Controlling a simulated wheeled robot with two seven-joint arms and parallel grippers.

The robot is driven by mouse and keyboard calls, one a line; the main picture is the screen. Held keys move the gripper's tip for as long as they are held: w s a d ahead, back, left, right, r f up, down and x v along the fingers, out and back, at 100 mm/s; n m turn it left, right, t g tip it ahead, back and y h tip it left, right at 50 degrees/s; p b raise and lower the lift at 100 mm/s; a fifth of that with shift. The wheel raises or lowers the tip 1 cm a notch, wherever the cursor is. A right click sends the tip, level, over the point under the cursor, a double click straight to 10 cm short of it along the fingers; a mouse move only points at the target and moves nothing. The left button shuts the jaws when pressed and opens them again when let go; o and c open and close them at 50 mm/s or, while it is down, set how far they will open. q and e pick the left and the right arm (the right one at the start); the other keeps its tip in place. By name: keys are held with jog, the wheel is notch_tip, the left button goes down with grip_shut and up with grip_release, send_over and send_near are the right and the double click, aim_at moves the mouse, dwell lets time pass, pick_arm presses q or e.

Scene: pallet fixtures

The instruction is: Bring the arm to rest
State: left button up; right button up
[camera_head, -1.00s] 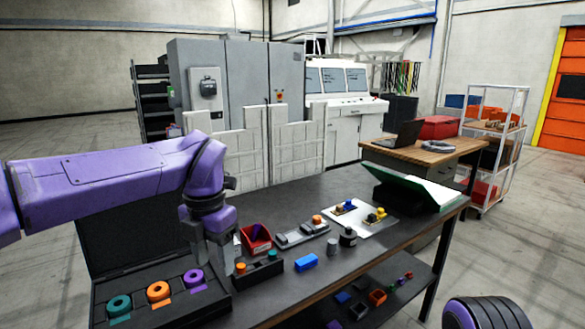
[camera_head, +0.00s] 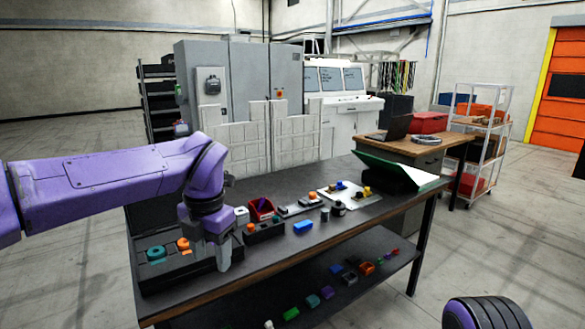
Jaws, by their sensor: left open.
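My left arm, purple, comes in from the left, and my left gripper (camera_head: 223,258) points down at its end. It is open, with nothing seen between its fingers. It stands in front of the near part of the dark table (camera_head: 289,259), beside a black tray (camera_head: 185,271). A teal ring (camera_head: 156,253) and an orange ring (camera_head: 183,244) show in that tray; the gripper hides its right part. My right gripper is not in view.
A small dark bin (camera_head: 264,232), a red bin (camera_head: 262,209), a blue block (camera_head: 303,227) and a white board (camera_head: 350,199) lie on the table. A lower shelf (camera_head: 310,294) holds several coloured parts. A wooden desk (camera_head: 416,141) stands behind. Open floor lies at right.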

pick_arm(q)
jog(key=w+a+f+m+t+y, duration=0.4)
jog(key=a+f+y, duration=0.3)
jog(key=a+f, duration=0.25)
jog(key=s+a+f+m+t+h+b, duration=0.1)
jog(key=s+f+m+t, duration=0.15)
jog(key=f+m, duration=0.6)
jog(key=s+a+f+m+t, duration=0.1)
jog(key=s+f+m, duration=0.25)
jog(key=f, duration=0.95)
jog(key=s+a+f+m+g+h, duration=0.1)
jog(key=s+f, duration=0.4)
jog(key=s, duration=0.5)
jog(key=s+a+f+m+g+h+b, duration=0.1)
jog(key=s+f+m, duration=0.3)
jog(key=s, duration=0.5)
jog(key=s+a+f+m+g+h, duration=0.1)
jog(key=s+f+m+g, duration=0.2)
jog(key=s+f, duration=0.4)
jog(key=s, duration=0.3)
jog(key=shift+s+f, duration=0.25)
jog(key=shift+s, duration=0.1)
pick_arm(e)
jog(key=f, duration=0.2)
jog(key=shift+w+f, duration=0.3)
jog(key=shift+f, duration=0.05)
